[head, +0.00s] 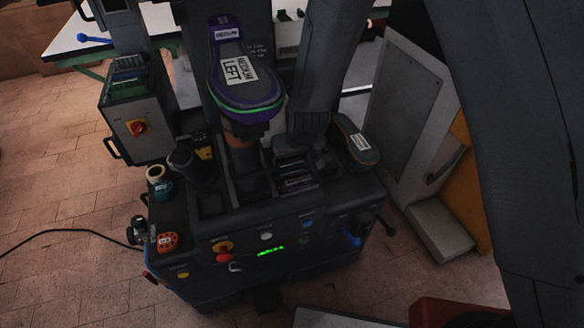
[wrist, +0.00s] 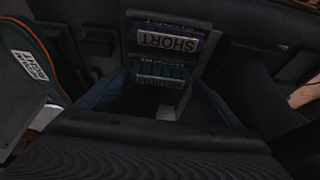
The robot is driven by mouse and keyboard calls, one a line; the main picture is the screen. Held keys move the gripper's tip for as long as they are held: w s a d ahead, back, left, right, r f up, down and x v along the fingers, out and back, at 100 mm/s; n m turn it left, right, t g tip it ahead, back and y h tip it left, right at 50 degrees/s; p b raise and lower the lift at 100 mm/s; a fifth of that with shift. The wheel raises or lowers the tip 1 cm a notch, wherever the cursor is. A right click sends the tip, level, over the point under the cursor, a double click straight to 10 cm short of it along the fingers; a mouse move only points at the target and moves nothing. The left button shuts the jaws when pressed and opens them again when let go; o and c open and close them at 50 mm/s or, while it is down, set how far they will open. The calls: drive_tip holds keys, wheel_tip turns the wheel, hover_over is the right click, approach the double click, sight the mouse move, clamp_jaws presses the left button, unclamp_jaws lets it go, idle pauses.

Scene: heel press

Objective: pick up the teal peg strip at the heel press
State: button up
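The teal peg strip (wrist: 162,73) sits in a dark holder in the wrist view, with a pale printed label across its front. A purple strip (wrist: 166,39) labelled SHORT lies just beyond it. My gripper (wrist: 161,88) has its two dark blue fingers spread, one on each side of the teal strip. I cannot tell whether they touch it; nothing looks lifted. In the head view my gripper (head: 308,132) hangs over the dark rack (head: 267,198) on the press top.
A purple shoe form labelled MEDIUM LEFT (head: 238,80) stands left of my arm. A teal-edged sole (head: 357,142) leans at right and also shows in the wrist view (wrist: 32,62).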

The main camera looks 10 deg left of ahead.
drive_tip(key=c, duration=0.7)
drive_tip(key=shift+r, duration=0.1)
